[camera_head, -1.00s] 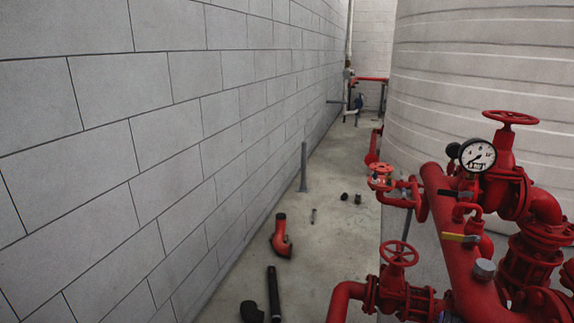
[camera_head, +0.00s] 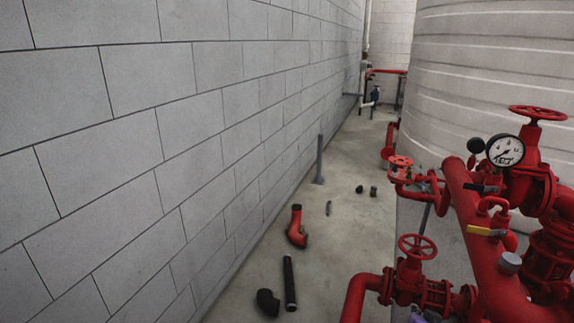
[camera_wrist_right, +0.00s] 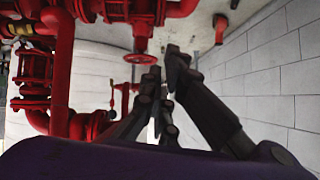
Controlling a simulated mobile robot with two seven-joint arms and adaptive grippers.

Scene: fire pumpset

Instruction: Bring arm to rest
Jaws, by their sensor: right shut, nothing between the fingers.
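My right gripper (camera_wrist_right: 163,78) shows in the right wrist view. Its dark fingers are close together, with nothing held between them. Red pipework with a red handwheel (camera_wrist_right: 140,58) lies behind and left of the fingers; I cannot tell the gap between them. In the head view neither gripper shows clearly; only a small purple patch sits at the bottom edge, below the red valves. My left gripper is out of view.
Red pumpset piping (camera_head: 480,235) with a pressure gauge (camera_head: 505,150) and handwheels fills the right. A large pale tank (camera_head: 490,70) stands behind it, a block wall (camera_head: 100,130) on the left. A red elbow (camera_head: 297,228) and a black pipe (camera_head: 289,283) lie on the floor (camera_head: 340,240).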

